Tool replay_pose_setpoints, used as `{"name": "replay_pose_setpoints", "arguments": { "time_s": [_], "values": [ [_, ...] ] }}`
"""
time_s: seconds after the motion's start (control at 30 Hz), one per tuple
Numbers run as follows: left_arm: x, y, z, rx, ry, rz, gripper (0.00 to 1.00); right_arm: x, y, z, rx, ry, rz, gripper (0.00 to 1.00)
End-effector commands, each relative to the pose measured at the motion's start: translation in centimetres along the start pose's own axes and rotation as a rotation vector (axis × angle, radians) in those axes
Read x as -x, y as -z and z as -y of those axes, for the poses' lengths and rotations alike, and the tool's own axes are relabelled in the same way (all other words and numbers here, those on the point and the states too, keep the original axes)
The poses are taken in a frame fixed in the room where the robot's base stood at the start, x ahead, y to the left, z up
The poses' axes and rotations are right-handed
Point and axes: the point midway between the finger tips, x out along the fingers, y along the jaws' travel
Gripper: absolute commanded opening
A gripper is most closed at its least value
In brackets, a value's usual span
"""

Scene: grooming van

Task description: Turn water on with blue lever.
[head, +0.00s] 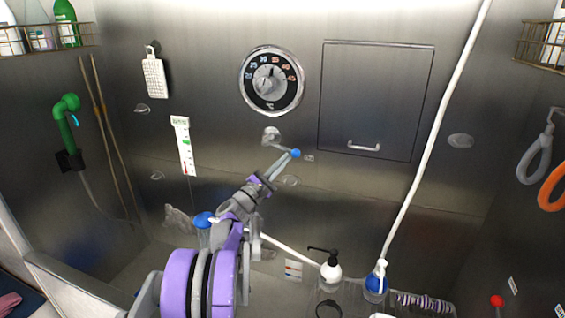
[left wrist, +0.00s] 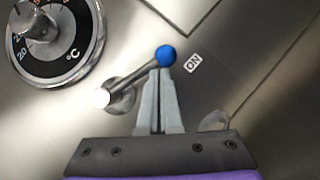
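The blue lever is a short metal rod with a blue ball knob (head: 295,153) on a round wall mount (head: 271,136). In the head view it slants down to the right. The knob (left wrist: 166,55) also shows in the left wrist view, close to a small "ON" label (left wrist: 194,63). My left gripper (head: 287,161) reaches up to the lever from below. In the left wrist view its two fingers (left wrist: 160,71) are drawn together, with their tips right at the knob's underside. I cannot tell whether they touch it. My right gripper is in neither view.
A temperature dial (head: 271,80) is above the lever. A cabinet door with a handle (head: 364,147) is to its right. A green shower head (head: 68,104) hangs at the left.

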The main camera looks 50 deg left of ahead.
Motion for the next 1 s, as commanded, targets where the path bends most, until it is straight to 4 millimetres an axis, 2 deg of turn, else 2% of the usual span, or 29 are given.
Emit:
{"name": "replay_pose_setpoints", "arguments": {
  "time_s": [0.37, 0.57, 0.7, 1.0],
  "values": [
    [-0.1, -0.1, 0.1, 0.002, 0.002, 0.004, 0.00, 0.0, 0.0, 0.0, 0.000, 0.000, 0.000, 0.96],
    [0.7, 0.9, 1.2, 0.003, 0.004, 0.004, 0.00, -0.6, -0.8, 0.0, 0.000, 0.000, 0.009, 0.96],
    [2.2, 2.5, 3.2, 0.005, 0.008, 0.005, 0.00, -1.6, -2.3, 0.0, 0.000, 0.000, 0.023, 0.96],
    [8.8, 1.9, 4.6, 0.003, 0.005, 0.005, 0.00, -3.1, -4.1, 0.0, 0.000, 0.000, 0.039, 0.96]
  ]
}}
